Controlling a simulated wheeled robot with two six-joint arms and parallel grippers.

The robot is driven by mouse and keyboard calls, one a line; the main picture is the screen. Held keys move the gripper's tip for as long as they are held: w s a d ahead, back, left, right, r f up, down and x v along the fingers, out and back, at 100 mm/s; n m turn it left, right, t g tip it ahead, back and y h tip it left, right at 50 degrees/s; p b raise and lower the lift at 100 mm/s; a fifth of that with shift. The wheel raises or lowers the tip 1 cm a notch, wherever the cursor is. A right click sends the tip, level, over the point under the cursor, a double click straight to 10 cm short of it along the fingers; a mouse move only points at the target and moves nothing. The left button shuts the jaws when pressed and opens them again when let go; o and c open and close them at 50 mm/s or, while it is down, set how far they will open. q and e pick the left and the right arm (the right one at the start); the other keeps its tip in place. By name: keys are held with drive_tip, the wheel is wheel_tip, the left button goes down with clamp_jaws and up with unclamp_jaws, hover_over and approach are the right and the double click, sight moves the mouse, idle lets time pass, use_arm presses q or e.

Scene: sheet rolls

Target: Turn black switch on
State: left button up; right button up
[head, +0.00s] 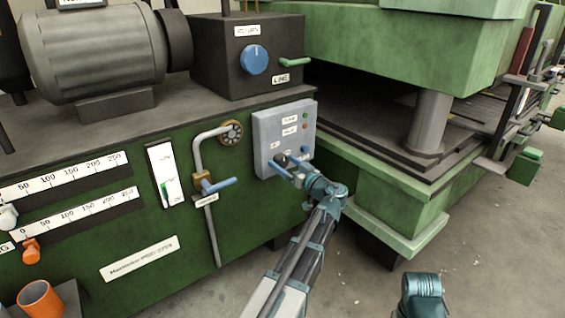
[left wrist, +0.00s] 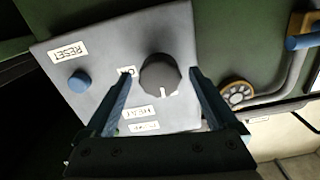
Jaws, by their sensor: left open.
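The black switch is a round dark knob (left wrist: 160,73) with a white mark on the grey control panel (left wrist: 50,45). In the left wrist view its mark points down in the picture. In the head view the knob (head: 282,159) is partly covered by my gripper. My left gripper (head: 289,164) is open in front of the panel. In the left wrist view its two blue fingers (left wrist: 161,76) stand on either side of the knob, with a gap to each side. A small label beside the knob is partly hidden by a finger. My right gripper's fingers do not show.
A blue button (left wrist: 79,81) sits by the RESET label. A pipe valve with a blue handle (head: 219,185) is left of the panel. A blue dial (head: 254,59) and green lever (head: 292,62) are above. The green press (head: 400,190) stands close on the right.

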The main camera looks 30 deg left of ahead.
use_arm(q)
drive_tip(key=shift+w+a, duration=0.3)
drive_tip(key=shift+a, duration=0.35)
drive_tip(key=shift+c, duration=0.2)
drive_tip(key=c, duration=1.3)
drive_tip(key=shift+c, duration=0.2)
